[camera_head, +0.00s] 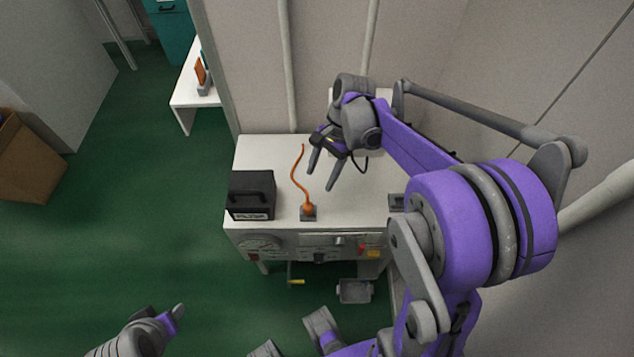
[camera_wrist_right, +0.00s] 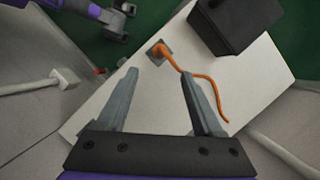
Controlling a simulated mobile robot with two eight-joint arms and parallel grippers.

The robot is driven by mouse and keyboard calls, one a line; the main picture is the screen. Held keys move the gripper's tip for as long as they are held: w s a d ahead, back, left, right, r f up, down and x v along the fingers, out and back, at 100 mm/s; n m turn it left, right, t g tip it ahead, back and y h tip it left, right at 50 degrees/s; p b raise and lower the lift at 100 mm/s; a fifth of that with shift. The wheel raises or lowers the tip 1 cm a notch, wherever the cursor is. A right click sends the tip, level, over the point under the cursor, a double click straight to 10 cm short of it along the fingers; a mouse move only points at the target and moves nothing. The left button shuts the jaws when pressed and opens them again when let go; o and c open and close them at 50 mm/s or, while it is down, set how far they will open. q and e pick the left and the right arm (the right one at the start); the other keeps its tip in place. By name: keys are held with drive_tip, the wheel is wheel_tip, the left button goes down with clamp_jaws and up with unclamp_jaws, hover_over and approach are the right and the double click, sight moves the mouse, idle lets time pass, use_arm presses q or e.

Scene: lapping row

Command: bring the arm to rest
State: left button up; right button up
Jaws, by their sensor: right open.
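My right arm reaches in from the right in the head view, over a white-topped bench (camera_head: 265,152). My right gripper (camera_head: 322,180) is open above the bench top, with nothing between its fingers. In the right wrist view the two fingers (camera_wrist_right: 160,95) stand apart over the white surface. An orange cord (camera_head: 297,180) rises from a small grey block (camera_head: 308,213) at the bench's front edge; it also shows in the right wrist view (camera_wrist_right: 205,82), close to one finger. Whether they touch I cannot tell. Part of my left arm shows at the bottom left, but its fingertips are not clear.
A black box (camera_head: 251,194) stands on the bench's left side. The bench front carries dials and knobs, with a grey tray (camera_head: 355,291) below. A wall and pipes stand close behind and to the right. A cardboard box (camera_head: 30,160) is at far left.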

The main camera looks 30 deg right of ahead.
drive_tip(key=shift+r, duration=0.2)
idle(0.5)
drive_tip(key=s+a+r+n+t+h+p, duration=0.4)
drive_tip(key=s+a+n, duration=0.4)
drive_tip(key=n, duration=0.7)
drive_tip(key=s+r+t+p, duration=0.1)
drive_tip(key=s+r+t, duration=0.1)
drive_tip(key=shift+s+n, duration=0.3)
drive_tip(key=shift+s, duration=0.05)
